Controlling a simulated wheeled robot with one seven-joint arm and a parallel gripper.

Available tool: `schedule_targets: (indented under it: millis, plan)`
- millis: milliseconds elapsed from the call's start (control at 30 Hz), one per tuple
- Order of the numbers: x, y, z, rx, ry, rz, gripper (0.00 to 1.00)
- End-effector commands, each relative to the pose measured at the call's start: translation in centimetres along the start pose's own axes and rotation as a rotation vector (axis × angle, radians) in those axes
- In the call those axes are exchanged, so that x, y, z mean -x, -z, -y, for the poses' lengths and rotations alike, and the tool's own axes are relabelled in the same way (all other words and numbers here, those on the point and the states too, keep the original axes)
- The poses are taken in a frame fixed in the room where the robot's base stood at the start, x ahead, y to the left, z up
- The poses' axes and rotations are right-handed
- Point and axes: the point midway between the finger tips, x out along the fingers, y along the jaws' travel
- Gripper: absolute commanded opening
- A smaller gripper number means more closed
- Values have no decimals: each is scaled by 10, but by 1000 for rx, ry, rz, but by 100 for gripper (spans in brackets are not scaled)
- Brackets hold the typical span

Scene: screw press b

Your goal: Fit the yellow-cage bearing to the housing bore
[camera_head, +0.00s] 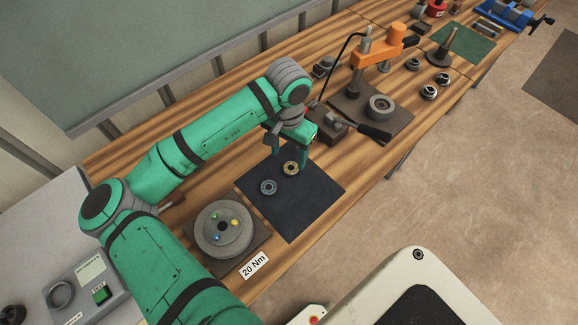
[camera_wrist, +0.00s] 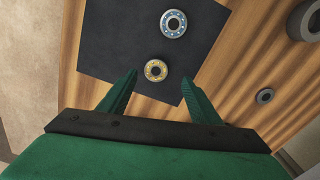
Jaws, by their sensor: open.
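The yellow-cage bearing (camera_head: 291,168) lies flat on a dark mat on the bench, and it also shows in the wrist view (camera_wrist: 155,70). A blue-cage bearing (camera_head: 268,187) lies beside it on the same mat, and in the wrist view (camera_wrist: 173,23). My gripper (camera_head: 290,163) is over the mat, close to the yellow-cage bearing. In the wrist view its two fingers (camera_wrist: 158,88) are spread apart and empty, with the yellow-cage bearing just beyond the gap between their tips. A grey ring-shaped part (camera_head: 381,107), perhaps the housing, stands on the base of the orange press (camera_head: 384,45).
The dark mat (camera_head: 316,188) has bare room around the bearings. A round grey fixture (camera_head: 222,229) with coloured dots stands at left near a "20 Nm" label (camera_head: 254,265).

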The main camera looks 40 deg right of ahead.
Motion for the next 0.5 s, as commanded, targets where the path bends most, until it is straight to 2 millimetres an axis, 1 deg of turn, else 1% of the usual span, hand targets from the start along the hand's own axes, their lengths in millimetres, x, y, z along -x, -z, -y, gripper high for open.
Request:
schedule_targets:
  millis: [133,333,500]
  plan:
    - [-13,1,-1,0,-1,2,58]
    - [-41,0,1,10,-1,3,58]
    - [-52,1,0,7,0,1,58]
